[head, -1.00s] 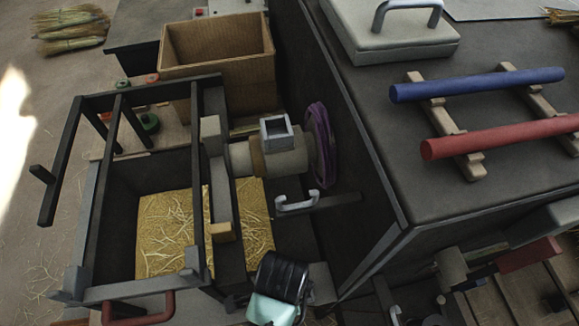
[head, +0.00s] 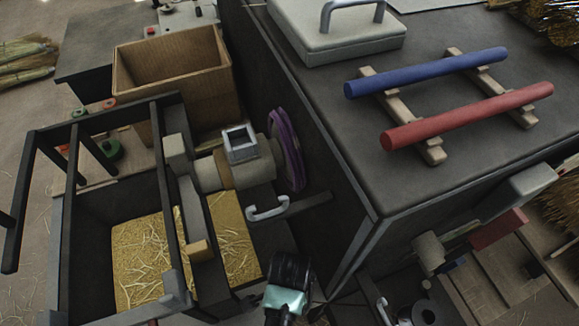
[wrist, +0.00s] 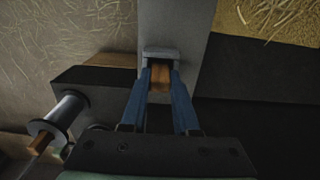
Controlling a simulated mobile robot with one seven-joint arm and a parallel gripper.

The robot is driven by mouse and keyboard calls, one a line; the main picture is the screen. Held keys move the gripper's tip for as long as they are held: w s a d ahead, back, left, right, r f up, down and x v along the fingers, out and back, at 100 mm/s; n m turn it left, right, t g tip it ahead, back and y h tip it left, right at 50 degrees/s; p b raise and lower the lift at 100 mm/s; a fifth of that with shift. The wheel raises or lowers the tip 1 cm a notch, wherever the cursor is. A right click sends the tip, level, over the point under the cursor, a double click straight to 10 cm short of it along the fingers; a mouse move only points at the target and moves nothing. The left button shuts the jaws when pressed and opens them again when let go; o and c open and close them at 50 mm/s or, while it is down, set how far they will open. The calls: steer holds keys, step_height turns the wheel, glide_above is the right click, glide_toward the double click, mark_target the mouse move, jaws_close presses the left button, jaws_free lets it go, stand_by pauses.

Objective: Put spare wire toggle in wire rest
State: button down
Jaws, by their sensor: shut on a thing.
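My gripper (wrist: 160,72) shows its two blue fingers in the wrist view, closed on a small brown wooden piece, which looks like the spare wire toggle (wrist: 160,80). A grey bracket-like part (wrist: 162,53) lies right at the fingertips; I cannot tell whether it touches the toggle or is the wire rest. In the head view the dark body of my gripper (head: 291,268) is at the bottom middle, below and right of a pale handle (head: 268,210). Its fingers and the toggle are hidden there.
A metal spool (wrist: 62,114) with a wooden end is at the left in the wrist view. In the head view a dark bench (head: 340,120) with blue (head: 425,72) and red rollers (head: 465,116) stands right.

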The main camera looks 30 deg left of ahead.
steer(key=shift+f, duration=0.1)
steer(key=c, duration=0.7)
jaws_free()
steer(key=shift+o, duration=0.2)
step_height(320, 180, up, 12)
steer(key=p, duration=0.1)
steer(key=shift+p, duration=0.35)
